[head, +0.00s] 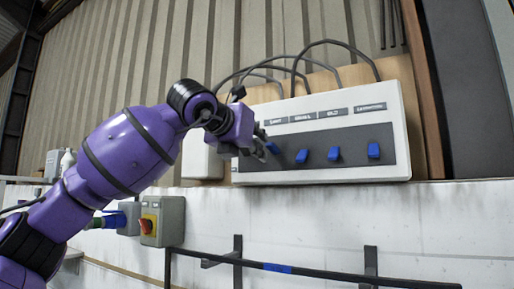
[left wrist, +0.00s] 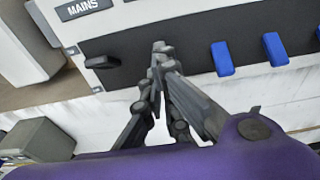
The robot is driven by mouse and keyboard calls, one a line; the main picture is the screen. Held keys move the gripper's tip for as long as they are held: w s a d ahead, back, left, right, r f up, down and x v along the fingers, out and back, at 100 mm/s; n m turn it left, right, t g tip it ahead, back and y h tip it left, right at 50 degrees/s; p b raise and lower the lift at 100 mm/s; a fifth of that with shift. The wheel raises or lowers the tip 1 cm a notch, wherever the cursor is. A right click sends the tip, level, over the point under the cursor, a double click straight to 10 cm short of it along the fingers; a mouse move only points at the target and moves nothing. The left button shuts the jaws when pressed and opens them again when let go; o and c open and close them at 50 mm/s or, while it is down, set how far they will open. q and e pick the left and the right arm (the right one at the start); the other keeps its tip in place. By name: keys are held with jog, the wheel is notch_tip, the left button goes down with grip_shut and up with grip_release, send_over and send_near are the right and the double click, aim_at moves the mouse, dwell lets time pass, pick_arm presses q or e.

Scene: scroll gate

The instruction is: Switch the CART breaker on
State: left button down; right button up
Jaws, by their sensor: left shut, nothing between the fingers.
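A white breaker panel (head: 395,102) with a dark strip (head: 393,134) hangs on the wall. A row of blue levers, including one (head: 302,156), one (head: 334,153) and one (head: 374,151), sits on the strip under small labels. I cannot read surely which label says CART. In the left wrist view the fingertips (left wrist: 161,48) are over the strip, between a black lever (left wrist: 100,61) under MAINS and a blue lever (left wrist: 221,58). Contact cannot be told.
Black cables (head: 325,43) run from the panel's top. A grey box with a red-and-yellow knob (head: 149,225) is lower left. A dark rail (head: 320,273) with a blue mark runs along the white wall below. Free space lies in front of the panel's right part.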

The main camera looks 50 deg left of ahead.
jog(key=shift+s+r, duration=0.1)
jog(key=shift+r, duration=0.05)
jog(key=shift+s, duration=0.2)
jog(key=shift+w, duration=0.15)
jog(key=shift+w+r, duration=0.15)
jog(key=shift+w, duration=0.35)
jog(key=shift+s, duration=0.15)
